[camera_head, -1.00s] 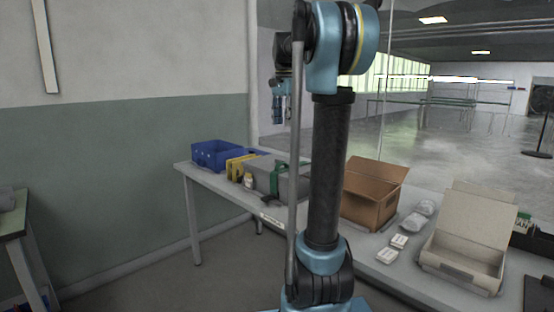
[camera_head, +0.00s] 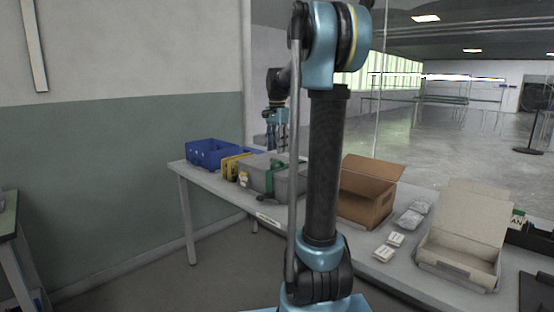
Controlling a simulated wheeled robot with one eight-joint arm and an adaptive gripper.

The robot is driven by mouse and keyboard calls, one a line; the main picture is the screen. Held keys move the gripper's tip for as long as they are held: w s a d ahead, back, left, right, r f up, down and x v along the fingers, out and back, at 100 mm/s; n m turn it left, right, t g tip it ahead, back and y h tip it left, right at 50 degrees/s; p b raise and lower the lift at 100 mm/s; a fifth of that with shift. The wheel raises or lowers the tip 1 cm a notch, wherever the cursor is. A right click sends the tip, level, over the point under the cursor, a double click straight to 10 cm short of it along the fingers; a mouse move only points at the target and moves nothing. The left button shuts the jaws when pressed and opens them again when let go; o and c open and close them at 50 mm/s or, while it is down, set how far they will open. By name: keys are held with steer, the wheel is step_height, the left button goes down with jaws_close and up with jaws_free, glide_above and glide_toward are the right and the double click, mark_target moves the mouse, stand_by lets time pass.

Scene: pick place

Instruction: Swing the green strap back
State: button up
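The green strap (camera_head: 269,175) is at the grey case (camera_head: 290,180) on the long table, left of my arm column. Part of the case is hidden behind my arm. My gripper (camera_head: 273,147) is above the case, close over the top of the strap in the picture. It is small and partly covered by my arm, so I cannot tell whether its fingers are open or whether it touches the strap.
A blue crate (camera_head: 213,152) and a yellow item (camera_head: 232,166) stand left of the case, with a small bottle (camera_head: 243,179) in front. An open cardboard box (camera_head: 364,205), small white boxes (camera_head: 384,253) and an open pale box (camera_head: 462,243) are to the right.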

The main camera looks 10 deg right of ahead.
steer(key=shift+f, duration=2.4)
steer(key=shift+c, duration=0.6)
jaws_close()
